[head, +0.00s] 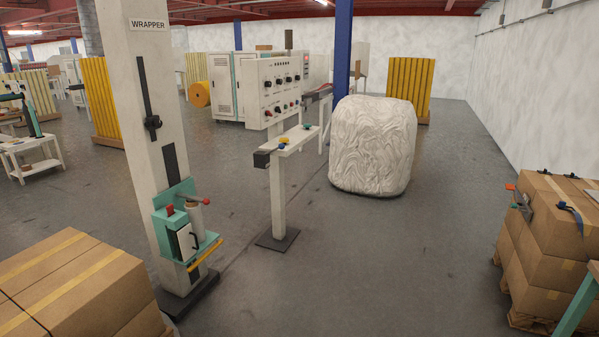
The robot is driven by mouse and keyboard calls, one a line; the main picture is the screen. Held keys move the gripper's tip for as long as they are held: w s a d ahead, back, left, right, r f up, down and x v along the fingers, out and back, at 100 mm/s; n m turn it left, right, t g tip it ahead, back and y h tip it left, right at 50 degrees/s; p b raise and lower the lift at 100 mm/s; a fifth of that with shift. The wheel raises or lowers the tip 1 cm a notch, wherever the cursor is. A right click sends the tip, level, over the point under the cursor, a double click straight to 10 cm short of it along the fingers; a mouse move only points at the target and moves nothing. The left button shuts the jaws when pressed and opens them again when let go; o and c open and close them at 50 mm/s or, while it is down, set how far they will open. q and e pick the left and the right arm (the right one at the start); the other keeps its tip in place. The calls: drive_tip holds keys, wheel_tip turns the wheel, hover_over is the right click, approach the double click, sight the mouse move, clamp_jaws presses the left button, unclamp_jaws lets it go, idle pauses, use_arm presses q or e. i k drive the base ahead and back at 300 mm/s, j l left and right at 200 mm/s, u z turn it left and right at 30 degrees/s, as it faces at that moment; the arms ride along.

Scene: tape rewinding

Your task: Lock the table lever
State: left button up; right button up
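Neither of my grippers shows in the head view. I cannot tell for sure which part is the table lever. A white post marked WRAPPER (142,120) carries a teal unit (205,240) with a roll, a red knob (169,210) and a short arm with a red tip (206,201). A white table (32,152) at the far left bears a teal stand (33,122), too small to make out. A narrow white shelf (296,141) with small coloured items sits by the control panel (273,90).
Stacked cartons stand at the lower left (75,285) and on a pallet at the right (550,225), with a tool on top (520,200). A large wrapped bale (374,146) stands in the middle. The grey floor (380,265) in front is clear.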

sight(281, 146)
drive_tip(key=i+u, duration=0.2)
drive_tip(key=i, duration=0.45)
drive_tip(key=i+l+u, duration=0.15)
drive_tip(key=i, duration=0.55)
drive_tip(key=i+u, duration=0.15)
drive_tip(key=i, duration=2.2)
